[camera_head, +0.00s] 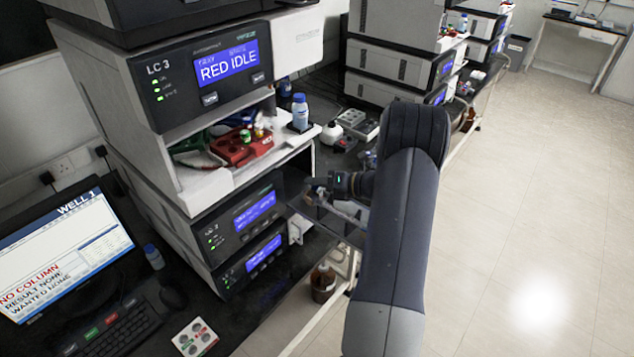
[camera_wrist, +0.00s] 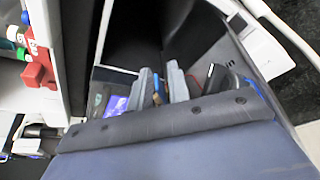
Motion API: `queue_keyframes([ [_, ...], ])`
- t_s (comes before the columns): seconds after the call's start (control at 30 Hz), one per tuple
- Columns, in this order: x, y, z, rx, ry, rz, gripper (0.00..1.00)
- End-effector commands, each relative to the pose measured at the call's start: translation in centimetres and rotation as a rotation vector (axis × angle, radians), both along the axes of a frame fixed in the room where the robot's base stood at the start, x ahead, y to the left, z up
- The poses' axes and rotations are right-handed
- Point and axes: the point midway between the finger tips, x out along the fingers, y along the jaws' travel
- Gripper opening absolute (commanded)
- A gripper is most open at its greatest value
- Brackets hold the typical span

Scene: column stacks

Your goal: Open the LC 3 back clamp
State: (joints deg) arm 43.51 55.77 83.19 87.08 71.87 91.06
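The LC 3 unit (camera_head: 205,75) is the upper instrument on the left, its screen reading RED IDLE. In the open bay below it sits a red block (camera_head: 240,147) with green and white parts. The red block also shows at the left edge of the wrist view (camera_wrist: 38,66). I cannot make out the back clamp separately. My gripper (camera_head: 316,188) is to the right of and lower than the bay, apart from the red block.
Below the bay are LC 2 (camera_head: 240,222) and another unit with blue screens. A blue-capped bottle (camera_head: 300,112) stands at the bay's right edge. A monitor (camera_head: 60,260) and keyboard (camera_head: 105,325) are at lower left. The floor (camera_head: 530,200) on the right is clear.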

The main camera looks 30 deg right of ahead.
Motion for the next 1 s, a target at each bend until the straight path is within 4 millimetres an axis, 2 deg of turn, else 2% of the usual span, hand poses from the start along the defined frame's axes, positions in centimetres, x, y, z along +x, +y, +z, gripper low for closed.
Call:
queue_keyframes([
  [0.1,0.0,0.0,0.0,-0.001,-0.001,0.0,0.26],
  [0.33,0.0,0.0,0.1,-0.002,-0.001,0.001,0.26],
  [0.47,0.0,0.0,0.9,-0.003,-0.003,0.002,0.26],
  [1.0,0.0,0.0,9.0,-0.002,-0.002,0.001,0.26],
])
